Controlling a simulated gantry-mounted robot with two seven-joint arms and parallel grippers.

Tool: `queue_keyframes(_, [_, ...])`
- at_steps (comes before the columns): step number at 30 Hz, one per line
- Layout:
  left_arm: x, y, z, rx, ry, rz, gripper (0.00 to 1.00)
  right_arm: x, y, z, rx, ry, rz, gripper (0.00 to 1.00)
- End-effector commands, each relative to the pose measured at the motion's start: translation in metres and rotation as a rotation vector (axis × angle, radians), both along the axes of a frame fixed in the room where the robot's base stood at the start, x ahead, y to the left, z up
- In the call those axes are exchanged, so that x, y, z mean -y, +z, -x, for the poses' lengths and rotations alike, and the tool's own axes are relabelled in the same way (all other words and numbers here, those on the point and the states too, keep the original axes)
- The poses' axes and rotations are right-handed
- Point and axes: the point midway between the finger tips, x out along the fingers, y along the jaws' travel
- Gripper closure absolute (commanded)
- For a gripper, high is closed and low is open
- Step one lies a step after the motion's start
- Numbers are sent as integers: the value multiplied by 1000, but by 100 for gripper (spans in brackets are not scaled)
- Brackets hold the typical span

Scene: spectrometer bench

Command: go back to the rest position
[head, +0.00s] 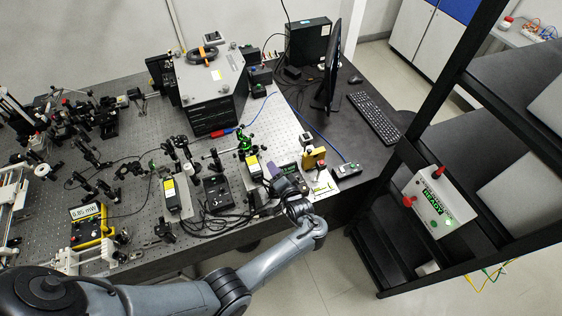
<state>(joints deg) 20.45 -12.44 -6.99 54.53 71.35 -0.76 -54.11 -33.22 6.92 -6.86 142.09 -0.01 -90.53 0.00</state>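My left arm comes in from the lower left and reaches to the front right part of the optical bench (215,148). My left gripper (283,183) is low over the bench's front edge, beside small boxes and a yellow block (314,159). The gripper is small and dark against dark devices, so I cannot see whether its fingers are open or shut, or whether it touches anything. My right gripper is not in view.
A large grey instrument (211,82) stands at the back of the bench. A monitor (331,68) and a keyboard (374,117) are on the dark desk to the right. A black shelf frame with a white "READY" box (438,203) stands at the right. Open floor lies between.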

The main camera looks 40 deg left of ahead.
Motion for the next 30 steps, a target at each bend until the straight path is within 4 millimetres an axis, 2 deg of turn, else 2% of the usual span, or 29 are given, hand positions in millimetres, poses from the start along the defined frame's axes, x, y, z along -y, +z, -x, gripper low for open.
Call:
queue_keyframes(8, [-2,-7,3,18,-10,62,60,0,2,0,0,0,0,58])
queue_keyframes(14, [-1,-25,12,81,-60,305,60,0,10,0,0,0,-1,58])
queue_keyframes(19, [13,-30,32,106,-131,575,60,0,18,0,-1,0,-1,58])
queue_keyframes(23, [34,-20,62,74,-192,780,60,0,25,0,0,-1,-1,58])
queue_keyframes(26, [56,-1,99,3,-238,924,60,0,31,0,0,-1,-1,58])
queue_keyframes(30, [85,33,161,-142,-279,1055,60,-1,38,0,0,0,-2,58])
